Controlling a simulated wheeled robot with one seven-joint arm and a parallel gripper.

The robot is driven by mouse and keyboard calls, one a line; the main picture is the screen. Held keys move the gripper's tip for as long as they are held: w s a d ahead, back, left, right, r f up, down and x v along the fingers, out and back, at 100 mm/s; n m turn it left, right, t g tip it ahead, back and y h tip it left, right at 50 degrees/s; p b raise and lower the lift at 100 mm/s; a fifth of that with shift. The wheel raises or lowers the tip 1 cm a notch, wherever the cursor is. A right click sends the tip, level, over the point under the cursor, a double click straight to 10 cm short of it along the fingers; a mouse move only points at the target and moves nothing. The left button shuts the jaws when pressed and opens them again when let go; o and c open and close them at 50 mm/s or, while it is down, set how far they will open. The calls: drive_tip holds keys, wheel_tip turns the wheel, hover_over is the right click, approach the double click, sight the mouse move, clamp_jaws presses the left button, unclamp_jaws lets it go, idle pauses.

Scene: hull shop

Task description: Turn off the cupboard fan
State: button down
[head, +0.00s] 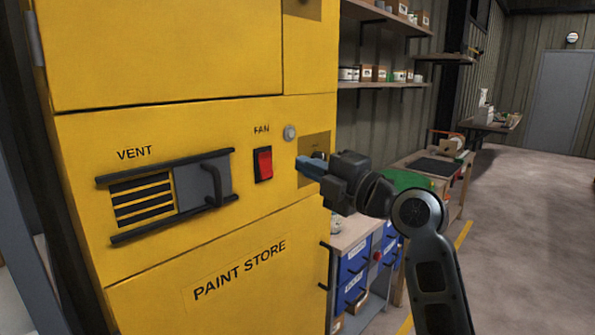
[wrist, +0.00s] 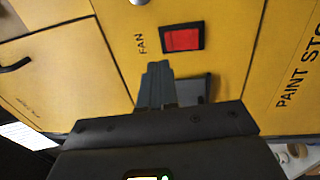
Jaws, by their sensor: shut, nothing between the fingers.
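The yellow cupboard (head: 190,55) fills the left of the head view. Its fan switch (head: 263,164) is a red rocker in a black frame under the word FAN. In the wrist view the red fan switch (wrist: 182,38) shows just beyond the fingertips and to their right. I cannot tell which way the rocker is tipped. My gripper (head: 300,164) is to the right of the switch in the head view, apart from it, with its fingers pointing toward the cupboard. In the wrist view my gripper (wrist: 156,68) has its fingers together and empty.
A round grey fitting (head: 290,132) sits above and right of the switch. A vent (head: 142,199) with a grey slider and handle (head: 211,186) lies to the left. Behind my arm are a bench with blue drawers (head: 352,272) and shelves (head: 385,84). Open floor (head: 530,230) lies right.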

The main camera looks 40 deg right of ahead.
drive_tip(key=shift+s+d+r+b, duration=0.1)
drive_tip(key=shift+s+b, duration=0.1)
drive_tip(key=shift+s, duration=0.65)
drive_tip(key=shift+s+r+b, duration=0.15)
drive_tip(key=shift+s, duration=0.75)
drive_tip(key=shift+s+d+r+b, duration=0.1)
drive_tip(key=shift+s+b, duration=0.1)
drive_tip(key=shift+s, duration=0.65)
drive_tip(key=shift+a+f, duration=0.1)
drive_tip(key=s+a+f+m+g+h, duration=0.1)
drive_tip(key=s+a+f+m, duration=0.25)
drive_tip(key=f, duration=0.35)
drive_tip(key=s+a+f+m+g+h, duration=0.1)
drive_tip(key=s+a+f+m, duration=0.3)
drive_tip(key=f, duration=0.3)
drive_tip(key=s+a+f+m+g+h, duration=0.1)
drive_tip(key=s+a+f+m, duration=0.2)
drive_tip(key=f+m, duration=0.35)
drive_tip(key=s+a+f+m, duration=0.1)
drive_tip(key=s+a, duration=0.2)
drive_tip(key=s, duration=0.4)
drive_tip(key=s+a+f+m+g+y, duration=0.1)
drive_tip(key=s+a+f+m, duration=0.1)
drive_tip(key=s, duration=0.6)
drive_tip(key=s+a+f+m+y, duration=0.1)
drive_tip(key=s+a, duration=0.3)
drive_tip(key=s, duration=0.4)
drive_tip(key=shift+a+f+g, duration=0.15)
drive_tip(key=shift+f+g, duration=0.15)
drive_tip(key=shift+f, duration=0.1)
